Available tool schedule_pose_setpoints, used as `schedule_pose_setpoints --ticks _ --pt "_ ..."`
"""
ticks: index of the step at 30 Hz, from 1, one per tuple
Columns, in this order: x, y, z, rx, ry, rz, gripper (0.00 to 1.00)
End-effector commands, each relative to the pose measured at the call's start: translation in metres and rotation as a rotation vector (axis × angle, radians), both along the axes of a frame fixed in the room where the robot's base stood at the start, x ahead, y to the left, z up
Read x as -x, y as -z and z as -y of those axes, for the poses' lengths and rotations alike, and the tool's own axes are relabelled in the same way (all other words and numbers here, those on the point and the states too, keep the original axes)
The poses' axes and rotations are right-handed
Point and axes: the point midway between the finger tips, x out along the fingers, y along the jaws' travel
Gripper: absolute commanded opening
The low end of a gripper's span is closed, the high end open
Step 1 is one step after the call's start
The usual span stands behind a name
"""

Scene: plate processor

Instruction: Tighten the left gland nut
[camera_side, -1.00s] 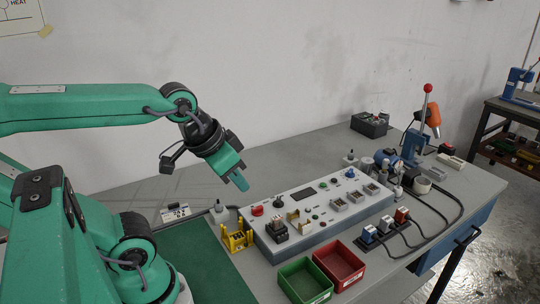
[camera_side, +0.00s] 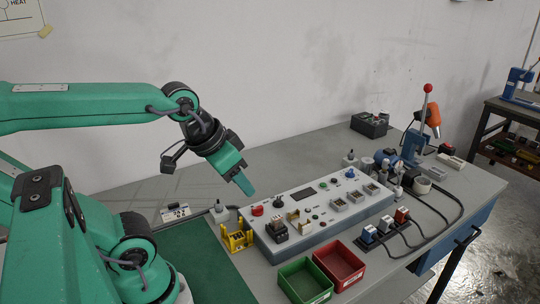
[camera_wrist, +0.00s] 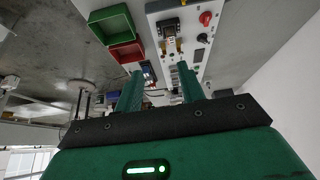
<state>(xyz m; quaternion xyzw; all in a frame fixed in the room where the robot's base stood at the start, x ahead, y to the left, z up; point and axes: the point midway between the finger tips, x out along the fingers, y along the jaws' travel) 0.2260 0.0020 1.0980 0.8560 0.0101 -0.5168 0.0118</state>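My gripper (camera_side: 247,188) hangs above the back left part of the grey control panel (camera_side: 283,247), pointing down to the right. In the wrist view its two green fingers are apart, with nothing between the fingertips (camera_wrist: 160,82). The gripper is clear of the panel and touches nothing. I cannot tell for certain which part is the left gland nut. Small grey fittings with dark tops stand at the panel's left end (camera_side: 219,212) and behind its right part (camera_side: 350,158). Both are small in the side view, and the gripper is not at either.
A yellow rack (camera_side: 236,238) stands left of the panel. A green bin (camera_side: 304,282) and a red bin (camera_side: 340,264) sit in front. Plugs on cables (camera_side: 386,227) lie at the right. A lever press (camera_side: 414,146) stands at the back right. Bare bench lies behind the panel.

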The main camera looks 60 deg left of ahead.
Motion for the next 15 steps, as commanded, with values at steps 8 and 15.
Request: schedule_pose_setpoints --ticks 8,15 --pt "-0.016 0.011 -0.025 0.084 -0.268 -0.070 0.45" --pt "-0.033 0.032 -0.068 0.203 -0.683 -0.154 0.45"
